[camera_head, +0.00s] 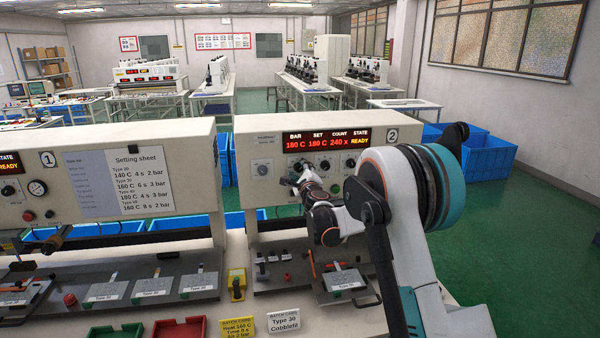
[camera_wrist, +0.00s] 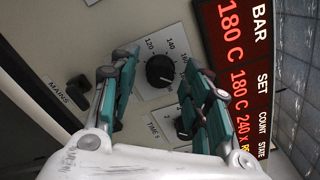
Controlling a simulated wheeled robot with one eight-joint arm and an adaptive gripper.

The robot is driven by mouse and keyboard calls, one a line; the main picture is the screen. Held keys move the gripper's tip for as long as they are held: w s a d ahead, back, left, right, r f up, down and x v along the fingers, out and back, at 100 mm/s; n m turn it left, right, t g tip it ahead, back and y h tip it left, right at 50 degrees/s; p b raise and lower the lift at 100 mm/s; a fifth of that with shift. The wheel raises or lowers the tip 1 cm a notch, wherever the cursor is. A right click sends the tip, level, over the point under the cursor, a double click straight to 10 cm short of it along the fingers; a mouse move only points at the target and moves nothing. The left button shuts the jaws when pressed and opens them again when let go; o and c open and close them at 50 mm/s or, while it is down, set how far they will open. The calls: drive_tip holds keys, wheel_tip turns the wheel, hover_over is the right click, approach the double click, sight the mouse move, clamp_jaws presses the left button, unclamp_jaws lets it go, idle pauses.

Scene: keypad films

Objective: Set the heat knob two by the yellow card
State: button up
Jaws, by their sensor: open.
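Machine two (camera_head: 262,135) is at the right in the head view. Its red display (camera_head: 326,141) reads BAR 180 C, SET 180 C, COUNT 240 x, READY. The yellow batch card (camera_head: 238,327) in front reads Heat 160 C, Time 8 s, Air 2 bar. In the wrist view, the black heat knob (camera_wrist: 160,71) sits on a white dial plate with 120, 140 and 160 marks. My gripper (camera_wrist: 157,76) is open and empty, its fingers on either side of the knob with gaps showing. Its pointer is unclear. In the head view, my gripper (camera_head: 292,178) hides much of the knob.
A time knob (camera_wrist: 183,128) is close below the heat knob, partly behind a finger. A mains switch (camera_wrist: 79,86) is to the left. Another yellow card holder (camera_head: 237,285), a white Type 30 card (camera_head: 283,321) and a press bed (camera_head: 344,280) lie below my arm.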

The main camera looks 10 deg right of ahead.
drive_tip(key=shift+c, duration=0.6)
clamp_jaws()
drive_tip(key=shift+n, duration=0.4)
drive_tip(key=n+b, duration=0.2)
drive_tip(key=shift+f+n, duration=0.1)
drive_tip(key=shift+n, duration=0.3)
drive_tip(key=n+b, duration=0.1)
drive_tip(key=n, duration=0.4)
drive_tip(key=shift+b, duration=0.3)
